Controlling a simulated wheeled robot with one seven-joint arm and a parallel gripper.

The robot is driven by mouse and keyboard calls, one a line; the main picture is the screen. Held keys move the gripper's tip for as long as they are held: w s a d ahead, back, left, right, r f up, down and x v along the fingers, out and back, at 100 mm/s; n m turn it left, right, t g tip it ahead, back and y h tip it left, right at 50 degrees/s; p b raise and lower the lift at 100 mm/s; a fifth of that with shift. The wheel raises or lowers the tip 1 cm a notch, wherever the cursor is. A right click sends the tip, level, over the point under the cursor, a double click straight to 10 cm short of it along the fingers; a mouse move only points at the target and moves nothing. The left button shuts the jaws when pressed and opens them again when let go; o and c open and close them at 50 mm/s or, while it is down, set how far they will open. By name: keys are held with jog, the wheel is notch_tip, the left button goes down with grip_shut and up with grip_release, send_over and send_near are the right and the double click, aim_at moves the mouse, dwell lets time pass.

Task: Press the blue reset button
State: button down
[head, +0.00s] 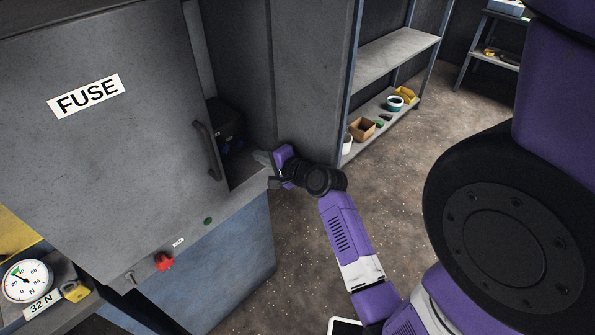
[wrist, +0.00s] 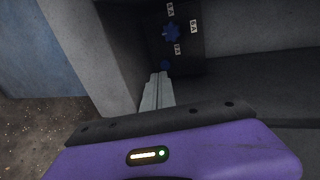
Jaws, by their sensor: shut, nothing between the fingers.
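A small round blue button (wrist: 165,65) sits low on a dark box inside the cabinet in the wrist view. A star-shaped blue knob (wrist: 171,33) is above it, with small "A" labels around it. My gripper (wrist: 159,76) is shut and empty, its tips just below the button in the picture; I cannot tell whether they touch it. In the head view my gripper (head: 262,158) reaches into the cabinet opening from the right, and the dark box (head: 226,119) is in shadow, with the button not clearly seen.
The grey FUSE panel (head: 110,130) with its dark handle (head: 208,150) borders the opening on the left. Below are a red knob (head: 164,262) and a green button (head: 208,221). A gauge (head: 26,281) is at lower left. A shelf (head: 395,46) stands behind; the floor between is clear.

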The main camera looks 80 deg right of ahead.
jog(key=b+v, duration=0.1)
jog(key=v, duration=1.3)
jog(key=shift+s+b, duration=0.35)
jog(key=shift+b, duration=0.05)
jog(key=shift+a, duration=0.15)
